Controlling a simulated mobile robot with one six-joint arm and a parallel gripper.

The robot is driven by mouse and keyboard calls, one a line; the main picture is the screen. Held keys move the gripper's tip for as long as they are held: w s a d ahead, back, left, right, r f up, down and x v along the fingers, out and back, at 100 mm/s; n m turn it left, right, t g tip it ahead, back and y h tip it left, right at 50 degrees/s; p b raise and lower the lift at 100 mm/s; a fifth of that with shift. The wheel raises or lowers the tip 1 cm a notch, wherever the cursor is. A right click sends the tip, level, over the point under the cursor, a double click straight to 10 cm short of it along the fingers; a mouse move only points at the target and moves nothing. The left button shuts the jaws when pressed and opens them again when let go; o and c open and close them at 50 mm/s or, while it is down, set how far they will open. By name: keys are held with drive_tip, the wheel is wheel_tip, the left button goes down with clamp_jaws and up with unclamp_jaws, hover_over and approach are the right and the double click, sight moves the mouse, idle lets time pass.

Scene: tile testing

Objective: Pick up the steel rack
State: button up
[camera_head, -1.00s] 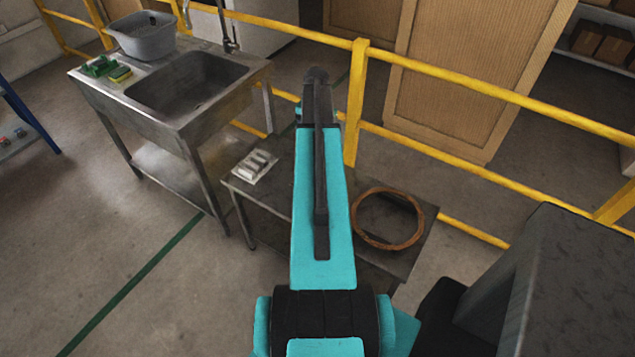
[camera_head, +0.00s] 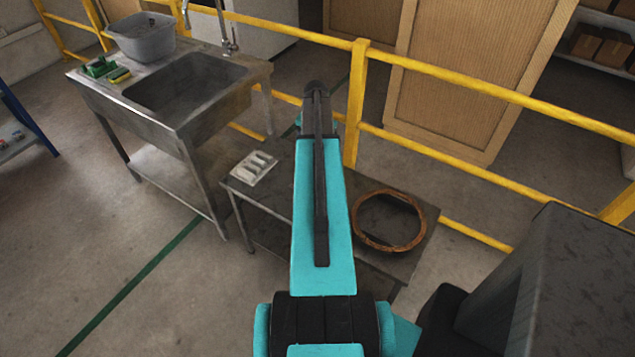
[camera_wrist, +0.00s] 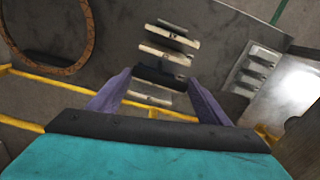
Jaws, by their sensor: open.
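The likely steel rack (camera_wrist: 168,54) shows in the wrist view as several pale slats with a dark piece among them, on a grey metal table (camera_wrist: 222,30). It lies ahead of and between the fingers. My gripper (camera_wrist: 158,77) is open, with its two purple fingers apart and nothing visibly held. Whether the fingers reach down beside the rack I cannot tell. In the head view my arm hides the rack and the gripper.
A brown ring (camera_head: 388,249) lies on the table's right side. A white tray with pale pieces (camera_head: 254,168) lies on its left. A steel sink (camera_head: 190,90) stands left of the table. A yellow railing (camera_head: 357,105) runs close behind.

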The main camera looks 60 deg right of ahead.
drive_tip(key=shift+f+b, duration=0.8)
drive_tip(key=shift+f, duration=1.15)
drive_tip(key=c, duration=1.5)
drive_tip(key=shift+r, duration=0.3)
drive_tip(key=shift+r+b, duration=0.75)
drive_tip(key=shift+r, duration=0.55)
drive_tip(key=shift+a+r, duration=0.1)
drive_tip(key=shift+r, duration=0.1)
drive_tip(key=shift+s+a+r+b, duration=0.25)
drive_tip(key=shift+s+a+b, duration=0.5)
drive_tip(key=shift+a, duration=1.75)
drive_tip(key=shift+s+a+r+b, duration=0.25)
drive_tip(key=shift+s+a+b, duration=0.5)
drive_tip(key=shift+a, duration=1.75)
drive_tip(key=shift+s+a+r+b, duration=0.4)
drive_tip(key=shift+s+a, duration=0.6)
drive_tip(key=shift+a, duration=1.5)
drive_tip(key=shift+f, duration=0.15)
